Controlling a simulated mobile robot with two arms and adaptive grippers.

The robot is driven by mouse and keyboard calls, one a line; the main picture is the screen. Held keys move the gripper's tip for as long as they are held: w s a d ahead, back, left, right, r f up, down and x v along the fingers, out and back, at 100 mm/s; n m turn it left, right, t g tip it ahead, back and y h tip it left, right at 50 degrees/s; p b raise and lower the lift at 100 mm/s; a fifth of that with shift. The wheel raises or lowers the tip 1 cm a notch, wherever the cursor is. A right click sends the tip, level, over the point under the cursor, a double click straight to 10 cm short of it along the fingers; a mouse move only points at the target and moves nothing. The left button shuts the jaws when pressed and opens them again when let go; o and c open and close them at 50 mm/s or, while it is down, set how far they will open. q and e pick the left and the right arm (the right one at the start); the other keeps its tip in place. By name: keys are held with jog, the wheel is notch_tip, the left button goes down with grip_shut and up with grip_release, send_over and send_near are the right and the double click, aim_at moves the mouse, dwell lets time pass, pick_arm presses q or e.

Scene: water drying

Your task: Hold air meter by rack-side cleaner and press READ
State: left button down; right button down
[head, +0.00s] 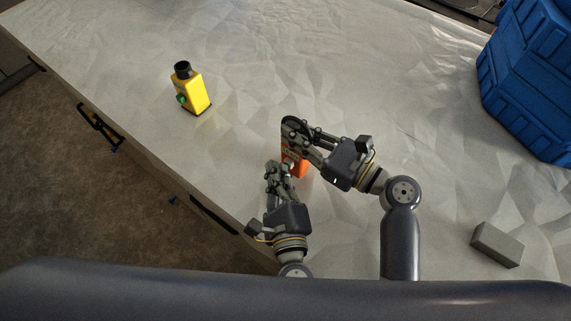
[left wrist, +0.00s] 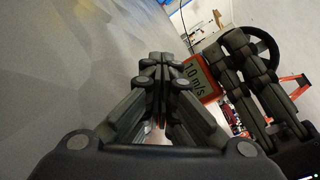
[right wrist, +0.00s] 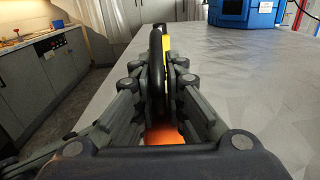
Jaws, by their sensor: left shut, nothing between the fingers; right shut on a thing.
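The air meter (head: 301,169) is orange with a dark fan ring. My right gripper (head: 288,135) is shut on it above the table. In the left wrist view the meter's display (left wrist: 192,78) faces the camera and reads about 1.0 m/s. The right wrist view shows the ring (right wrist: 157,60) upright between the fingers and orange body (right wrist: 163,136) below. My left gripper (head: 277,166) is shut and empty, close beside the meter; contact cannot be told. A yellow container (head: 190,92), possibly the cleaner, with a black top and green spot stands at upper left. The READ button is not clearly visible.
Blue crates (head: 528,75) stand at the right back of the pale table (head: 390,75). A grey block (head: 497,244) lies at the lower right. The table's left edge runs diagonally past the yellow container.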

pick_arm(q)
jog(key=shift+s, duration=0.1)
jog(key=shift+s+a, duration=0.5)
jog(key=shift+s, duration=0.2)
jog(key=shift+s+a, duration=0.7)
jog(key=shift+s, duration=0.35)
jog(key=shift+s+a, duration=0.7)
jog(key=shift+s, duration=0.35)
pick_arm(e)
jog(key=c, duration=1.6)
grip_release()
jog(key=shift+o, duration=0.2)
